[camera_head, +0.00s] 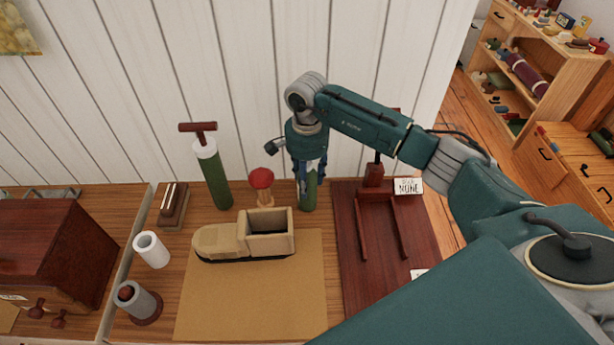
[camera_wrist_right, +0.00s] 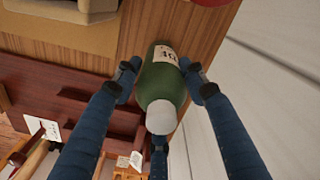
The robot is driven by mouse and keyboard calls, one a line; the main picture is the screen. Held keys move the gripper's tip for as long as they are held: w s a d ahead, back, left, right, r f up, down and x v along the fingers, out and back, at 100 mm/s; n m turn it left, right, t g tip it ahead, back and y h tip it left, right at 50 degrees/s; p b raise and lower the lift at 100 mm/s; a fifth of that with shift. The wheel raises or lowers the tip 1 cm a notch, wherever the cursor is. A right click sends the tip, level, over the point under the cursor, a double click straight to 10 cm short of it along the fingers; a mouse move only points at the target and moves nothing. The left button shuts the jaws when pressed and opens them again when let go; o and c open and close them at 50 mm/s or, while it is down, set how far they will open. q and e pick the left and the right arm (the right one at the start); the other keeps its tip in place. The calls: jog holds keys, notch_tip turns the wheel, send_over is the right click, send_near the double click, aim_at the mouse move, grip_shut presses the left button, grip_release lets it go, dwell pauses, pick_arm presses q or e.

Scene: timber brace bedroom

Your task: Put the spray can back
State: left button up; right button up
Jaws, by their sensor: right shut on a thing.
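The spray can is green with a pale label and a whitish cap; in the right wrist view the can (camera_wrist_right: 160,82) sits between my fingers. In the head view the can (camera_head: 308,196) shows below my right gripper (camera_head: 309,172), near the wall at the back of the desk. My right gripper, also in the wrist view (camera_wrist_right: 163,78), is shut on the can from above. The can looks about upright; I cannot tell whether its base touches the desk. My left gripper is not in view.
A wooden toy truck (camera_head: 245,237) stands on a tan mat (camera_head: 258,296) in front of the can. A red-topped peg (camera_head: 262,181) is close left. A dark red board (camera_head: 352,262) with a stand lies right. A green pump (camera_head: 213,174) stands further left.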

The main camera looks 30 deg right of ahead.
jog(key=o, duration=1.4)
notch_tip(320, 180, up, 11)
jog(key=b, duration=0.4)
jog(key=shift+r, duration=0.6)
